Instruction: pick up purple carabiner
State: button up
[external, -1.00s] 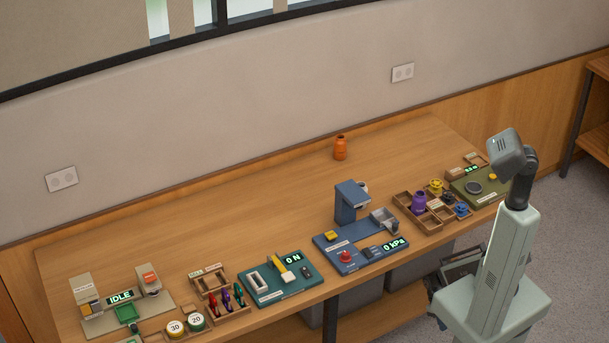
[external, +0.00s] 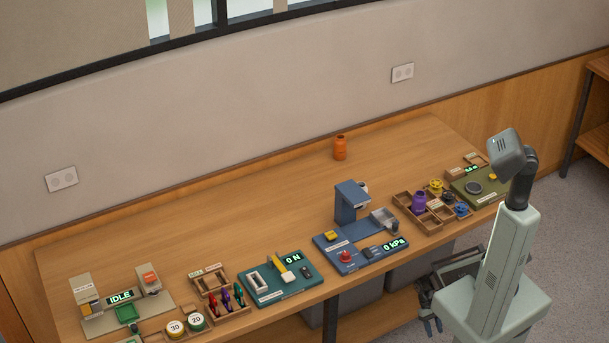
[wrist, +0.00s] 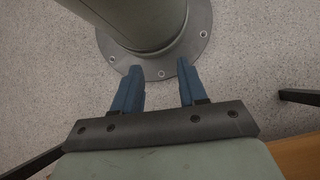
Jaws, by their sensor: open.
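The purple carabiner (external: 226,299) stands in a wooden holder (external: 224,316) at the front left of the bench, between a red one (external: 213,304) and a blue one (external: 239,294). My gripper (external: 432,326) hangs low beside my base, in front of the bench and far to the right of the carabiners. In the wrist view, its blue fingers (wrist: 158,88) are apart with nothing between them. That view points down at the floor and shows no carabiner.
A teal force device (external: 273,293) and a blue pressure station (external: 352,257) stand along the front of the bench. Webbing reels marked 30 and 20 (external: 175,328) lie left of the carabiners. An orange bottle (external: 340,148) stands at the back. The middle of the bench is clear.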

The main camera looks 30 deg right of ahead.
jog(key=s+a+f+m+g, duration=0.2)
jog(key=s+a+m+g, duration=0.15)
jog(key=a, duration=0.95)
jog(key=s+a+f+m+g+h, duration=0.1)
jog(key=s+a+f+m+g, duration=0.2)
jog(key=a, duration=1)
jog(key=s+a+f+m+g, duration=0.25)
jog(key=s+a, duration=0.25)
jog(key=a, duration=0.8)
jog(key=a+r+n+t+y, duration=0.1)
jog(key=a+r+t+y, duration=0.1)
jog(key=a+r, duration=0.8)
jog(key=w+a+r+n+t+y, duration=0.15)
jog(key=a+r, duration=0.25)
jog(key=a, duration=1.1)
jog(key=a+r+n+t+y, duration=0.1)
jog(key=a+r+t, duration=0.2)
jog(key=a+r, duration=0.7)
jog(key=a+r+n+t+y, duration=0.1)
jog(key=a+r+n, duration=0.1)
jog(key=a+r, duration=1.1)
notch_tip(320, 180, up, 37)
jog(key=n+t+h, duration=0.5)
jog(key=t, duration=0.4)
send_over(226, 292)
notch_tip(226, 292, down, 13)
jog(key=shift+f, duration=0.15)
